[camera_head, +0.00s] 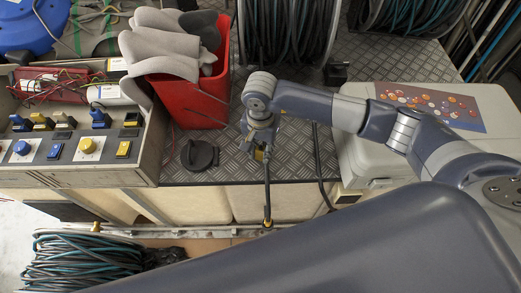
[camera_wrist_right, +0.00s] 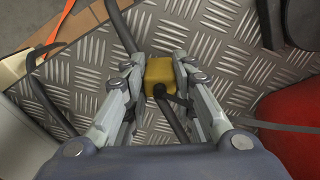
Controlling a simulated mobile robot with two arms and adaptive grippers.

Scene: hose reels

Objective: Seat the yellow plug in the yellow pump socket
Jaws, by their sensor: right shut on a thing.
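My right gripper (camera_head: 260,143) is above the diamond-plate deck, right of the red bin. It is shut on the yellow plug (camera_head: 259,155), which shows only as a small patch there. In the right wrist view, the fingers of the right gripper (camera_wrist_right: 160,68) stand either side of the yellow plug (camera_wrist_right: 161,74), a blocky body with a dark cable. The control box at the left carries a round yellow fitting (camera_head: 87,146) and a square yellow one (camera_head: 123,149). I cannot tell which is the pump socket. The plug is well apart from both. My left gripper is not in view.
A red bin (camera_head: 199,103) with grey gloves stands between the control box (camera_head: 150,150) and my gripper. A dark cable hangs over the deck's front edge. A pale case (camera_head: 370,150) stands right.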

